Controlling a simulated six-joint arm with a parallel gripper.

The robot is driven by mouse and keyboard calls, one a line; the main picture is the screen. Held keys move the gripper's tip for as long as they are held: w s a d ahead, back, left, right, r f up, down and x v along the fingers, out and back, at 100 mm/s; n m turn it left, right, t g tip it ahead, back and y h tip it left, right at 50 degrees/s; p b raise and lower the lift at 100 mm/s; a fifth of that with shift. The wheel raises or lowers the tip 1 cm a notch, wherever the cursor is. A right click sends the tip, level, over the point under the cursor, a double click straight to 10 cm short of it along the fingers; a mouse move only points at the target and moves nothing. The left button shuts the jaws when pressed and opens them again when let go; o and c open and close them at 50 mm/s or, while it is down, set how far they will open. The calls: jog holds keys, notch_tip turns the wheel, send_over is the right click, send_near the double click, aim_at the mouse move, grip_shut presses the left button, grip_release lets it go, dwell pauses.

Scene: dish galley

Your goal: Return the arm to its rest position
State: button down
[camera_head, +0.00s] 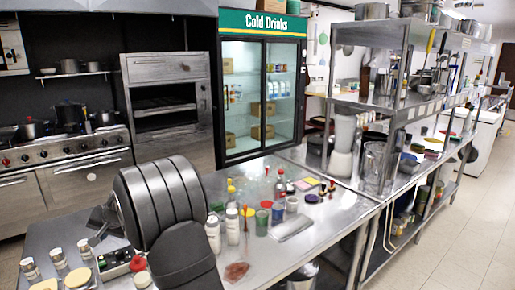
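My dark, ribbed arm (165,205) rises in the left foreground, over the near steel counter (270,262). A small dark grey part at its left side, with a thin piece reaching down, looks like my gripper (96,238). It is mostly hidden behind the arm and too small to tell whether its fingers are open or shut. I see nothing clearly held in it.
Shakers (30,270), round yellow-topped items and a small box with a red knob (137,264) stand left of the arm. Bottles (232,225), coloured cups (262,222) and a grey flat block (291,228) stand right. The counter's front right is mostly clear.

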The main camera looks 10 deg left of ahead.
jog(key=w+d+f+m+h, duration=0.1)
jog(key=d+f+m+h, duration=0.1)
jog(key=d+m, duration=0.2)
jog(key=w+d+f+m+h, duration=0.1)
jog(key=d+f+m, duration=0.2)
jog(key=m, duration=0.4)
jog(key=w+d+f+m+g+h, duration=0.1)
jog(key=w+d+f+m+h, duration=0.1)
jog(key=d+m, duration=0.3)
jog(key=shift+w+f+m+h, duration=0.1)
jog(key=shift+f+m+h, duration=0.25)
jog(key=shift+m, duration=0.25)
jog(key=d+m, duration=0.1)
jog(key=d, duration=0.1)
jog(key=w+d+f+m+h, duration=0.1)
jog(key=d+m, duration=0.1)
jog(key=d+m+h, duration=0.1)
jog(key=d, duration=0.1)
jog(key=shift+w+d+f+m+h, duration=0.15)
jog(key=shift+f+m+h, duration=0.1)
jog(key=shift+f+m, duration=0.15)
notch_tip(320, 180, up, 6)
jog(key=shift+f, duration=0.1)
